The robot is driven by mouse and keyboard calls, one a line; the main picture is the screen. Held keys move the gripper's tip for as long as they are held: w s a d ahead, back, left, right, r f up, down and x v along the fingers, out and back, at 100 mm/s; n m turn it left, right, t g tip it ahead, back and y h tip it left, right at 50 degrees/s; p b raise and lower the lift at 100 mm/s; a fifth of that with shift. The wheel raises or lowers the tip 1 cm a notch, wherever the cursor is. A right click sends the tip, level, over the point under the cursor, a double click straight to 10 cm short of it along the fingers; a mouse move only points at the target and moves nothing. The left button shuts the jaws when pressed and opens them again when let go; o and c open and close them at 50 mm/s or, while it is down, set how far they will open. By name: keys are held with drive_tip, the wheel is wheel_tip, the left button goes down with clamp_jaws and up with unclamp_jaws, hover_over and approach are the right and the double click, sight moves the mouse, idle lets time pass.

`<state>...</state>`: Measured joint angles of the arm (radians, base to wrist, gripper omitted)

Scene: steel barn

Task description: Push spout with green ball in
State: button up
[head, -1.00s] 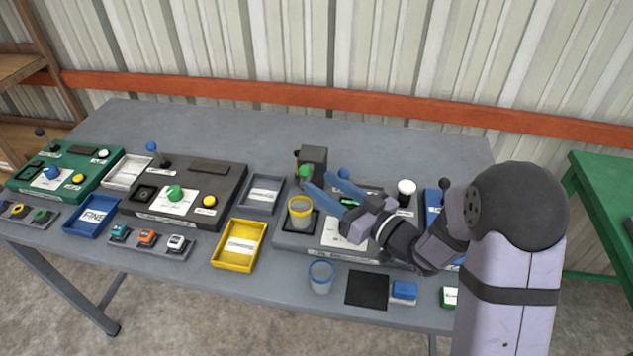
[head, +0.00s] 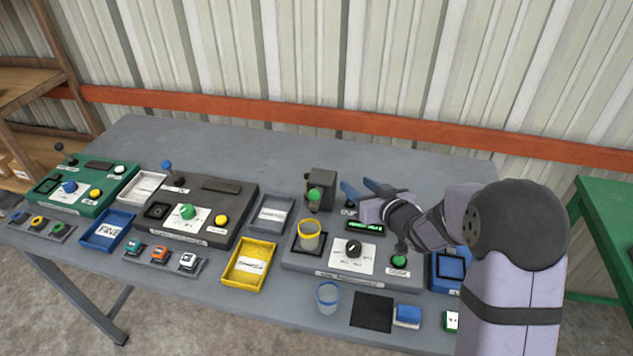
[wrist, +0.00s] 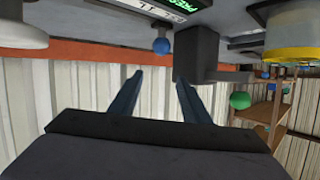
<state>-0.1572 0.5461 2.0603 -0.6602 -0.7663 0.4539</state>
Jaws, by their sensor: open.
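The spout's green ball (head: 314,194) is in front of a dark upright block (head: 321,180) at the back left of the grey machine (head: 310,262). In the wrist view, which looks upside down, the green ball (wrist: 240,100) sticks out beyond the block (wrist: 197,52). My gripper (head: 359,187) is open and empty, just right of the block. Its two blue fingers point toward the back in the head view. In the wrist view the fingertips (wrist: 160,80) are apart, left of the block, and the right finger is close to it. Contact cannot be told.
A yellow-rimmed cup (head: 310,236) stands in front of the spout. A display (head: 365,226), a dark knob (head: 353,248) and a green button (head: 399,260) are on the machine. A blue ball (wrist: 161,46) is near my fingertips. A blue-rimmed cup (head: 328,296) stands at the table front.

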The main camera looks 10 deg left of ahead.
sight(315, 191)
drive_tip(key=w+d+r+m+g+h+p, duration=0.2)
drive_tip(key=w+m+g+h+p, duration=0.1)
drive_tip(key=w+m+h+p, duration=0.25)
drive_tip(key=s+a+r+m+g+h+p, duration=0.1)
drive_tip(key=s+a+r+g, duration=0.2)
drive_tip(key=shift+s+a+m+p, duration=0.1)
drive_tip(key=shift+a+m+p, duration=0.05)
drive_tip(key=shift+m+p, duration=0.2)
drive_tip(key=s+a+r+g+p, duration=0.3)
drive_tip(key=s+a+r+g, duration=0.3)
drive_tip(key=s, duration=0.4)
drive_tip(key=shift+m+t+y, duration=0.25)
drive_tip(key=shift+m+t, duration=0.15)
drive_tip(key=shift+t, duration=0.1)
drive_tip(key=shift+w+a+f+p, duration=0.1)
drive_tip(key=shift+a+f+p, duration=0.3)
drive_tip(key=shift+f, duration=0.8)
drive_tip(key=shift+w+a+f+p, duration=0.1)
drive_tip(key=shift+a+f+p, duration=0.3)
drive_tip(key=shift+f, duration=0.8)
drive_tip(key=shift+w+a+f+p, duration=0.1)
drive_tip(key=shift+a+f+p, duration=0.25)
drive_tip(key=shift+f, duration=0.85)
clamp_jaws()
